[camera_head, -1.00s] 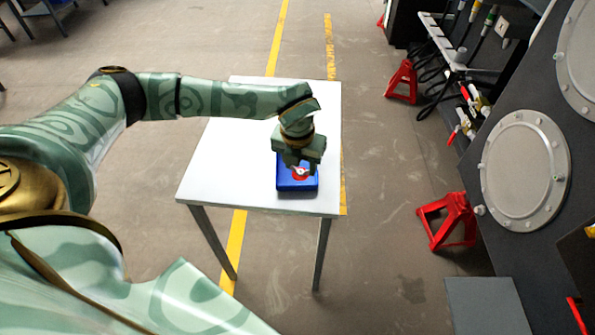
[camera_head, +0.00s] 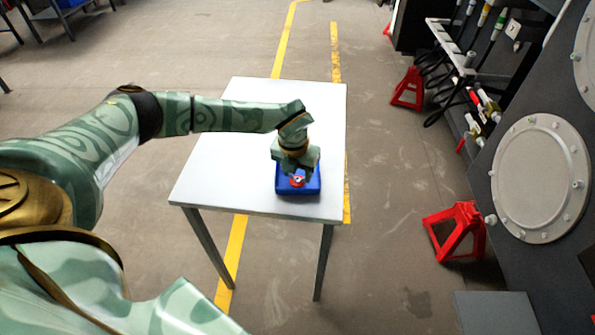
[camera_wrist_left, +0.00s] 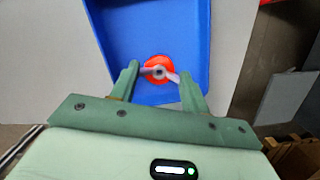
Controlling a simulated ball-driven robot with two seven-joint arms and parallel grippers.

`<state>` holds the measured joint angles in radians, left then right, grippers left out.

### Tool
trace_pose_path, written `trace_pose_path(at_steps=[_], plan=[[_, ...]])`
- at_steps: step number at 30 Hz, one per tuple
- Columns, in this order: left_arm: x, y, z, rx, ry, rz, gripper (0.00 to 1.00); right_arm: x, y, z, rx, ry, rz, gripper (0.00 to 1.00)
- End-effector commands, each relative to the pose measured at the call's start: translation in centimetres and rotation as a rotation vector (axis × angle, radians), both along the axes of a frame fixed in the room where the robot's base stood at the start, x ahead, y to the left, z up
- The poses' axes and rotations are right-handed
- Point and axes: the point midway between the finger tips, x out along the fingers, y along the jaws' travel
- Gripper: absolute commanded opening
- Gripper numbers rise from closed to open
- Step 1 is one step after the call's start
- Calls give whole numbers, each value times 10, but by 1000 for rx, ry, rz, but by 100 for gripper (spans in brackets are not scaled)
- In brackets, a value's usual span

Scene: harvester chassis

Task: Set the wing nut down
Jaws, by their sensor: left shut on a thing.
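The wing nut (camera_wrist_left: 159,72) is a small silvery piece with two wings, seen between my left fingertips in the left wrist view. My left gripper (camera_wrist_left: 158,75) is shut on it. In the head view my left gripper (camera_head: 297,172) points down over a blue tray (camera_head: 284,188) on the white table. A round orange-red piece (camera_wrist_left: 158,62) shows right behind the wing nut, inside the outline of the blue tray (camera_wrist_left: 118,45). I cannot tell whether the nut touches it. My right gripper is not in view.
The white table (camera_head: 225,160) is otherwise bare, with free room left of and behind the tray. A red jack stand (camera_head: 455,232) and the dark chassis with a round grey cover (camera_head: 540,180) stand to the right, apart from the table.

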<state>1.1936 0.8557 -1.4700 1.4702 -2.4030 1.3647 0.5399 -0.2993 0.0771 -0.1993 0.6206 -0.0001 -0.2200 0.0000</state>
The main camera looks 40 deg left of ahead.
Motion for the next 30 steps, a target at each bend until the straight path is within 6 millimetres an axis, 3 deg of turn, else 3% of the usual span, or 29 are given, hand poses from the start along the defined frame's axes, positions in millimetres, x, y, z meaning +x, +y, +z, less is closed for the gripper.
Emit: trace_pose_path(at_steps=[2, 3, 5, 13, 16, 24, 30], plan=[[0, 0, -3, 0, 1, 0, 13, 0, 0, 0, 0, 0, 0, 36], [0, 0, -2, 0, 0, 0, 57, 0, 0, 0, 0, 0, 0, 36], [0, 0, -2, 0, 0, 0, 68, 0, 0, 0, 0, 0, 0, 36], [0, 0, -1, 0, 0, 0, 68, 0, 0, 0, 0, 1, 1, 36], [0, 0, 9, 0, -3, 0, 68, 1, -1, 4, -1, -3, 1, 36], [-9, -2, 72, 0, -7, -1, 68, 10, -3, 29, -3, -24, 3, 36], [-15, -4, 108, 0, -4, 0, 68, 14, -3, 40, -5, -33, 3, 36]])
